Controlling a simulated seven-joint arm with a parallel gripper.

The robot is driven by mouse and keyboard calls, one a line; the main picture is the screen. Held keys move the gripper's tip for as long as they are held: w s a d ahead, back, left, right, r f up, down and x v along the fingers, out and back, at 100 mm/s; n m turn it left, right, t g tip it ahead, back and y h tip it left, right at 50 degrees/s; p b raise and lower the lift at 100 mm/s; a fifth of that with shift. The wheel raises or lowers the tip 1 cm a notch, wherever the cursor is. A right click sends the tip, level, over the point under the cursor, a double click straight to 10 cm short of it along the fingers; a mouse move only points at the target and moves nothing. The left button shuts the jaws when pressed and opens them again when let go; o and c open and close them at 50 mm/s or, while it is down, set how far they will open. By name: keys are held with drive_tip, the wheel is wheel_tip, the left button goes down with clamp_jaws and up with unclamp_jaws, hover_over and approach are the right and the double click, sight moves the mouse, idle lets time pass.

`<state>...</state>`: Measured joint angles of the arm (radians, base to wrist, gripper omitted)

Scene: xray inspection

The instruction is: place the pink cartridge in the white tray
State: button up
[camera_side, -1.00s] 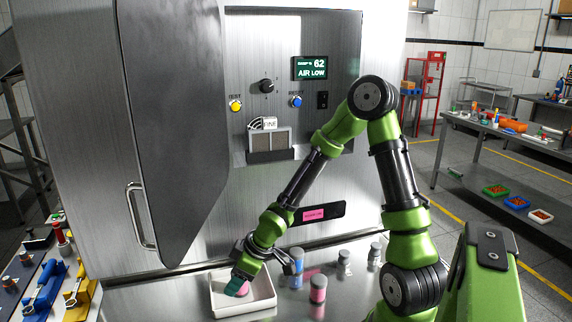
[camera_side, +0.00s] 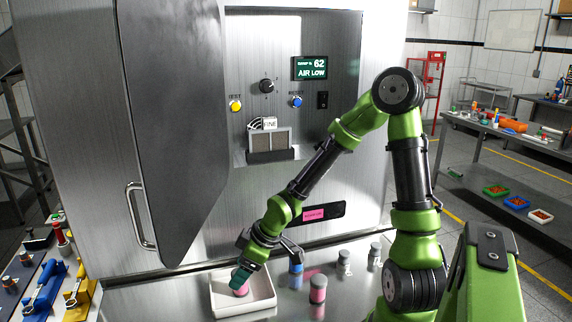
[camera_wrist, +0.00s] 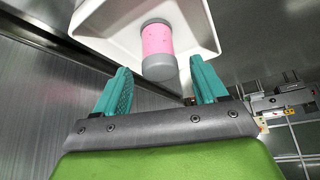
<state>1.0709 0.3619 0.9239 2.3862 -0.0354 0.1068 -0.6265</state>
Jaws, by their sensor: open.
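The pink cartridge (camera_wrist: 157,42), with grey ends, is inside the white tray (camera_wrist: 98,16) in the wrist view. In the side view the pink cartridge (camera_side: 240,291) shows in the white tray (camera_side: 262,303), partly hidden by my gripper (camera_side: 247,277). My gripper (camera_wrist: 158,92) is open in the wrist view, its teal fingers spread and empty. The cartridge lies beyond the fingertips, apart from both fingers.
A second pink cartridge (camera_side: 318,289) stands on the steel surface right of the tray. A blue cartridge (camera_side: 296,268) and grey ones (camera_side: 344,259) (camera_side: 375,254) stand nearby. The cabinet door (camera_side: 175,130) hangs open behind at the left.

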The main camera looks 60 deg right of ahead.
drive_tip(key=shift+s+r, duration=0.15)
drive_tip(key=shift+r, duration=0.15)
drive_tip(key=shift+s+r, duration=0.1)
drive_tip(key=shift+s, duration=0.1)
drive_tip(key=s+a+r+m, duration=0.3)
drive_tip(key=s+r, duration=0.3)
drive_tip(key=r, duration=0.3)
drive_tip(key=s+a+r+m+t, duration=0.1)
drive_tip(key=s+a+r+m, duration=0.2)
drive_tip(key=r, duration=0.6)
drive_tip(key=s+m, duration=0.2)
drive_tip(key=s, duration=0.1)
drive_tip(key=shift+r+t, duration=0.2)
drive_tip(key=shift+t, duration=0.1)
